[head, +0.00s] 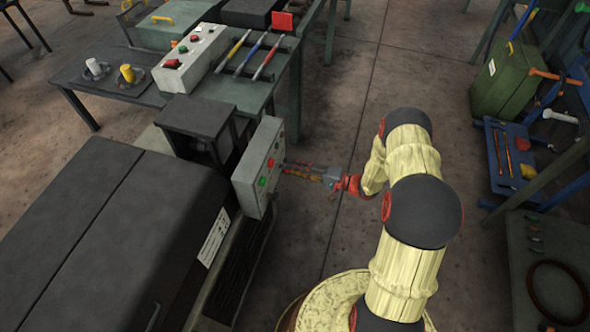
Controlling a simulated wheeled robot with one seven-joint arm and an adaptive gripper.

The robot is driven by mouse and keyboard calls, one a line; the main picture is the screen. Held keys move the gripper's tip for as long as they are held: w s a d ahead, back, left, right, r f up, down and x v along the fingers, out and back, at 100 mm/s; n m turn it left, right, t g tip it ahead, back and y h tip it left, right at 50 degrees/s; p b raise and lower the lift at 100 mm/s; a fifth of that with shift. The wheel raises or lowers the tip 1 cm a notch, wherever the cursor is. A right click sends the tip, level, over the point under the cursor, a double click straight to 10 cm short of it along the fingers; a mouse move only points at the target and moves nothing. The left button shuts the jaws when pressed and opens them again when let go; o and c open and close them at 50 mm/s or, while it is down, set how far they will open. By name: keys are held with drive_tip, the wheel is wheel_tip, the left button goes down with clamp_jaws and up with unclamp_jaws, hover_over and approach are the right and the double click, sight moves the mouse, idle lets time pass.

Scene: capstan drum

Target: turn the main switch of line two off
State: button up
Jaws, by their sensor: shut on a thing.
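A grey control box (252,178) stands upright at the end of the dark machine, its face turned right towards my arm. A red button (271,162) and a green button (262,181) show on that face. My gripper (287,168) reaches the face from the right, its fingers shut at the panel beside the red button. The switch between the fingers is hidden by them and too small to make out; its setting and any line label cannot be read.
A large dark machine (110,215) fills the lower left. A green table (245,95) behind holds a second control box (190,60) and several screwdriver-like tools. A green canister (506,78) and blue tray (510,155) are at right. Floor between is clear.

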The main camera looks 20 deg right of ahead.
idle(0.4)
drive_tip(key=o, duration=1.2)
drive_tip(key=shift+c, duration=0.2)
drive_tip(key=shift+d, duration=0.1)
drive_tip(key=v, duration=1.2)
